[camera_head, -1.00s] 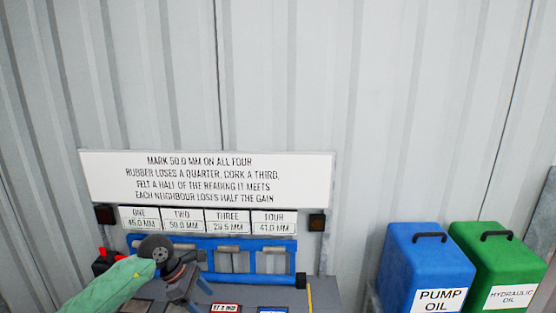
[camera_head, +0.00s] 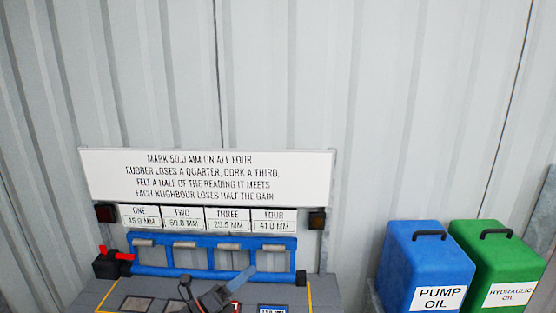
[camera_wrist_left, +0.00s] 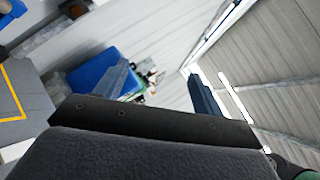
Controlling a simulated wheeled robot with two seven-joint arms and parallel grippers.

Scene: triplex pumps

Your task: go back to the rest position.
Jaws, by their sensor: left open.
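My left gripper (camera_head: 226,290) is low in the head view, over the front of the grey bench (camera_head: 98,293). Its fingers are apart, with nothing seen between them. In the left wrist view the two fingers of my left gripper (camera_wrist_left: 162,86) stand apart, with the wall and a blue container behind them. The blue rail (camera_head: 205,258) with its grey fittings lies beyond the gripper at the back of the bench. My right gripper is in neither view.
A red-handled valve (camera_head: 118,256) sits at the rail's left end. A white instruction board (camera_head: 208,178) and several reading plates (camera_head: 183,219) hang above. A blue pump oil can (camera_head: 425,262) and green hydraulic oil can (camera_head: 500,262) stand at right.

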